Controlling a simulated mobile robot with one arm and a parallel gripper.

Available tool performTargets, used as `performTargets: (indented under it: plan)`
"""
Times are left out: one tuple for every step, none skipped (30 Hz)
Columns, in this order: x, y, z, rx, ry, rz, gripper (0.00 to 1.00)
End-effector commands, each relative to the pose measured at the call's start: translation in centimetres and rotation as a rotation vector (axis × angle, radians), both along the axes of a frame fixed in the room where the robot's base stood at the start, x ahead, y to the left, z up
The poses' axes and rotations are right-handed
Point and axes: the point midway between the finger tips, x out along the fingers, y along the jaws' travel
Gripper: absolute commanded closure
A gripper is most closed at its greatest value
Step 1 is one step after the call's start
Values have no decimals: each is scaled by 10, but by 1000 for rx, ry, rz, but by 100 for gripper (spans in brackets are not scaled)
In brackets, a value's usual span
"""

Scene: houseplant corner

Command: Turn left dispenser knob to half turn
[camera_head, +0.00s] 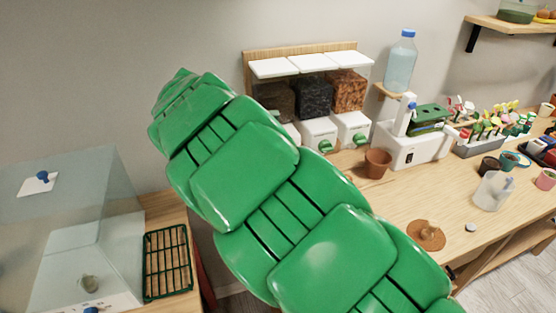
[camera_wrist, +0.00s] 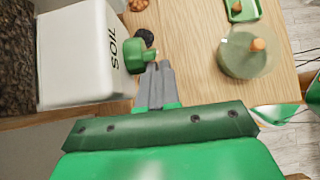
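Three dispensers stand against the wall in the head view. The left dispenser (camera_head: 275,100) has a dark fill, and my green arm covers its lower front and knob there. In the wrist view, a white dispenser box marked SOIL (camera_wrist: 85,55) is at the left, with a green knob (camera_wrist: 134,52) on its front. My gripper (camera_wrist: 158,66) has its two grey fingers close together, with no clear gap. Their tips are right beside the knob's handle. I cannot tell whether they touch it. My gripper is hidden in the head view.
The middle knob (camera_head: 326,146) and right knob (camera_head: 358,140) show beside my arm. A terracotta pot (camera_head: 377,163) and a white machine (camera_head: 412,148) stand to the right. A clear case (camera_head: 65,220) and green rack (camera_head: 167,262) are at left. Bare bench lies in front of the pot.

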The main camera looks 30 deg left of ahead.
Motion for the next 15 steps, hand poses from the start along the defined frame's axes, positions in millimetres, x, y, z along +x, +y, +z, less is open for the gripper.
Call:
performTargets:
  plan:
    - [7,-6,14,-6,-24,-4,100]
    - [7,-6,15,-5,-25,-3,100]
    - [7,-5,16,-5,-24,-4,100]
    - [7,-5,17,-5,-23,-3,100]
    - [7,-5,17,-5,-22,-2,100]
    - [6,-4,18,-5,-22,-1,100]
    - [6,-4,19,-6,-21,0,100]
    - [6,-4,19,-5,-20,1,100]
    - [5,-3,19,-6,-20,1,100]
    - [5,-3,19,-6,-20,1,100]
    - [4,-2,19,-6,-19,2,100]
    - [4,-2,20,-6,-19,2,100]
    - [3,0,21,-6,-20,3,100]
    - [2,1,23,-6,-20,3,100]
    - [0,3,25,-6,-20,3,100]
